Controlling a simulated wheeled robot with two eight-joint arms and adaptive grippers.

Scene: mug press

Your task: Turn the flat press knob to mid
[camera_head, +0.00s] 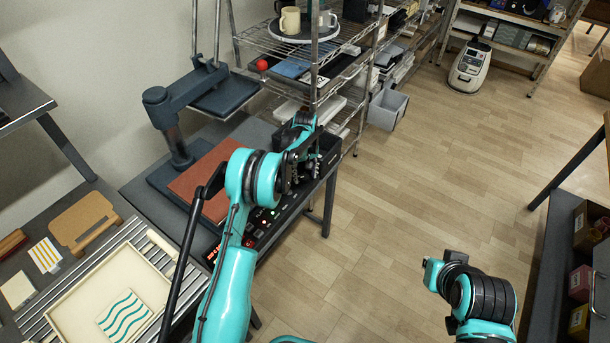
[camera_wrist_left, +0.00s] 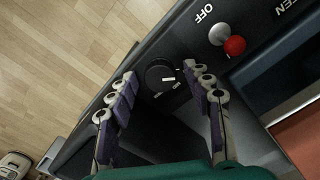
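The flat press knob (camera_wrist_left: 162,76) is a round black dial with a white pointer line on the front panel, in the left wrist view. Small white print beside it is too small to read. My left gripper (camera_wrist_left: 167,82) is open, with one purple-padded finger on each side of the knob; I cannot tell whether either touches it. In the head view my left gripper (camera_head: 301,178) is over the front right end of the flat press (camera_head: 178,115), and the knob is hidden.
A metal lever with a red ball (camera_wrist_left: 235,45) stands beside the knob near the word OFF. The panel (camera_head: 262,222) has lit buttons. A wire shelf (camera_head: 285,45) with mugs stands behind, and a tray (camera_head: 75,300) lies at lower left.

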